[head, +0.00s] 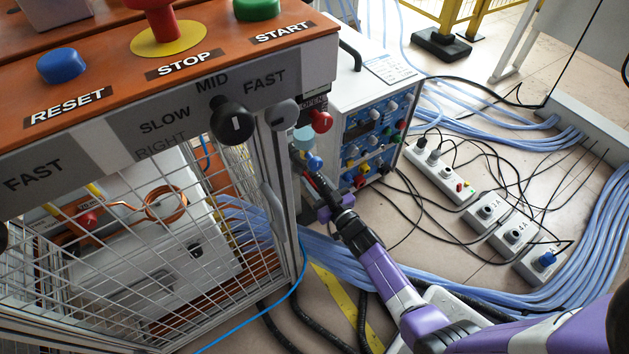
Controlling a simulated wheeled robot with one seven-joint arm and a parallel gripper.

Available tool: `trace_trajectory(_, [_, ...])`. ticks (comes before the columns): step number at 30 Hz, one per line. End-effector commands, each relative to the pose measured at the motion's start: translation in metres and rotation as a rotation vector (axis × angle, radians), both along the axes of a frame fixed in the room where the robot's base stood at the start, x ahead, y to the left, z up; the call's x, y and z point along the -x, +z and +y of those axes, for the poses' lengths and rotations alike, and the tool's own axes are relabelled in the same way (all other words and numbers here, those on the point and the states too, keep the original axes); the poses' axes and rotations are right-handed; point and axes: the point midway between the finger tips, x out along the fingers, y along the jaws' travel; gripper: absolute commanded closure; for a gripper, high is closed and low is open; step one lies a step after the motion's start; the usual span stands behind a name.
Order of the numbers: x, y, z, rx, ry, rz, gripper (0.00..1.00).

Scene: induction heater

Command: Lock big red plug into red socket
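A large red round part (321,121) sticks out at the right corner of the caged heater's housing, just below the dark box under the FAST label. It looks like the big red plug or a fitting around the red socket; I cannot tell which. A smaller red part (360,181) sits low on the front of the blue-faced power unit (372,140). My gripper (308,166) is below the large red part and apart from it, close to a blue round part (314,162). My gripper is small and dark here, so its fingers and anything between them cannot be made out.
The orange control panel (110,85) overhangs at upper left, with a black knob (232,120) at its front. The wire cage (150,260) stands beside my arm. A power strip (440,170), several grey socket boxes (487,212) and blue hoses (440,290) cover the floor.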

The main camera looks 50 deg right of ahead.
Motion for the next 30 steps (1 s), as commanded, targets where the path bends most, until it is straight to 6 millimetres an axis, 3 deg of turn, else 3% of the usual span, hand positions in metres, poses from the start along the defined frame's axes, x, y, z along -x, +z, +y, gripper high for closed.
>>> trace_trajectory(20, [-0.0094, 0.0004, -0.0027, 0.000, 0.000, -0.001, 1.00])
trace_trajectory(21, [-0.0094, 0.0004, -0.0027, 0.000, 0.000, -0.001, 0.60])
trace_trajectory(24, [-0.0092, 0.0004, -0.0027, 0.000, 0.000, -0.001, 0.40])
trace_trajectory(30, [-0.0090, 0.0002, -0.0026, 0.000, 0.000, 0.000, 0.39])
